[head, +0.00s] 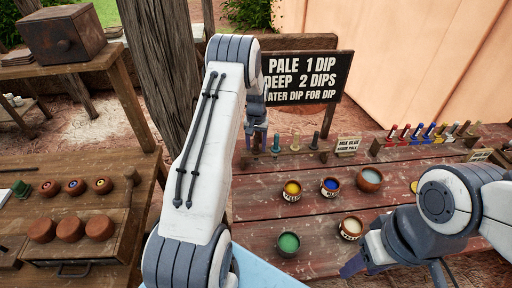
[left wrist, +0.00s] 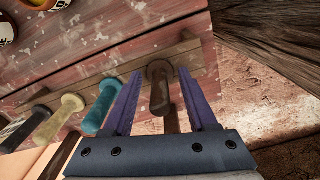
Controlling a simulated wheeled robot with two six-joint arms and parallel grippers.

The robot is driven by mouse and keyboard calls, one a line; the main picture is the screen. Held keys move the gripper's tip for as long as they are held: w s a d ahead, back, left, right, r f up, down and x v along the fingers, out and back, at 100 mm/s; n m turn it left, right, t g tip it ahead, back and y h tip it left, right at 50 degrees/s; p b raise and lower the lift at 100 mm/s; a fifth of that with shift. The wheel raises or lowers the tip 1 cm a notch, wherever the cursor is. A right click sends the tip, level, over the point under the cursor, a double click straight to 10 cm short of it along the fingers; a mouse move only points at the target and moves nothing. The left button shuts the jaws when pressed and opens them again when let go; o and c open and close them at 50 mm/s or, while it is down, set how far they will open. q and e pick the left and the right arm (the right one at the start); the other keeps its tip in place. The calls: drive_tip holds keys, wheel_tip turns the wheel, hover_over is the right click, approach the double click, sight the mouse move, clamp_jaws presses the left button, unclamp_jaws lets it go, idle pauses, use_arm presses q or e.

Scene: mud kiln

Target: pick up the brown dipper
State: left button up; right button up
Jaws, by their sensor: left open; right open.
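The brown dipper (left wrist: 160,98) stands in the left wrist view between the two purple fingers of my left gripper (left wrist: 159,73). The fingers are open, with a gap visible on each side of the dipper. In the head view my left gripper (head: 257,125) is at the left end of the dipper rack, and I cannot clearly make out the brown dipper there. A teal dipper (left wrist: 102,106) and a cream dipper (left wrist: 58,122) stand beside it in the left wrist view. My right gripper (head: 355,264) is open and low over the front of the table, apart from the dippers.
Pots of yellow (head: 292,190), blue (head: 330,186), green (head: 288,243) and cream (head: 350,227) glaze stand on the red table. A black sign (head: 308,77) stands behind. A wooden post (head: 160,60) rises at left.

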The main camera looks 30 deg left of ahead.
use_arm(q)
clamp_jaws()
drive_tip(key=shift+r, duration=0.15)
wheel_tip(320, 180, up, 9)
drive_tip(key=shift+r+b, duration=0.1)
drive_tip(key=shift+b, duration=1.1)
drive_tip(key=shift+r, duration=0.35)
